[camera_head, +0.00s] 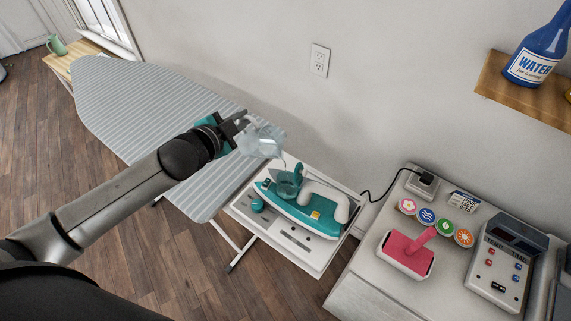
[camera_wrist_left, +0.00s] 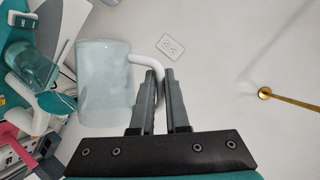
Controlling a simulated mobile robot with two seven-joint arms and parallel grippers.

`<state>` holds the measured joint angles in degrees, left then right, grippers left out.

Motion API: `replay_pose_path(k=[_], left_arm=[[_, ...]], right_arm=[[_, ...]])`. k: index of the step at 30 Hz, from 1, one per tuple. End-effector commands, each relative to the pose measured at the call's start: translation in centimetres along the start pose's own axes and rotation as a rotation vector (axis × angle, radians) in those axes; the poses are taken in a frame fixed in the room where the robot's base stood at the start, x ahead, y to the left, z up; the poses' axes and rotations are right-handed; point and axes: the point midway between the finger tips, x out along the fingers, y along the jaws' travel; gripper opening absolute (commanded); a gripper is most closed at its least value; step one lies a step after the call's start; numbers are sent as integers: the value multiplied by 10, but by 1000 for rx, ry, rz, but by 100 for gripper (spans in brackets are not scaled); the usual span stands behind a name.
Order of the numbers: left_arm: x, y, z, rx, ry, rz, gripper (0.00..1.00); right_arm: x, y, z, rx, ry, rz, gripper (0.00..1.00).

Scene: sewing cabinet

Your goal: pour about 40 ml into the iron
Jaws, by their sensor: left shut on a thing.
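My left gripper (camera_head: 238,124) is shut on the white handle of a clear, pale-bluish measuring cup (camera_head: 262,141). It holds the cup in the air, tilted, above and left of the iron. In the left wrist view the jaws (camera_wrist_left: 160,78) clasp the handle, and the cup (camera_wrist_left: 100,85) is beside them. The teal iron (camera_head: 310,216) with its white handle lies in a white tray (camera_head: 241,209). I cannot tell the liquid level, and no stream shows. My right gripper is out of view.
A striped ironing board (camera_head: 150,110) lies under my left arm. A small teal cap (camera_head: 257,205) is in the tray. A blue water bottle (camera_head: 540,50) stands on a shelf.

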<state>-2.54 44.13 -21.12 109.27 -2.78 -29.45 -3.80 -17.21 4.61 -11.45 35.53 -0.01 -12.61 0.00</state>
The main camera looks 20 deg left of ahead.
Motion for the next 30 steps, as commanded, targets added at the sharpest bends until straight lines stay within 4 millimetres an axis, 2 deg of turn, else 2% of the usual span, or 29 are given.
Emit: replay_pose_path(k=[30], left_arm=[[-3,-2,-6,48,-9,-22,0]], right_arm=[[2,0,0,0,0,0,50]])
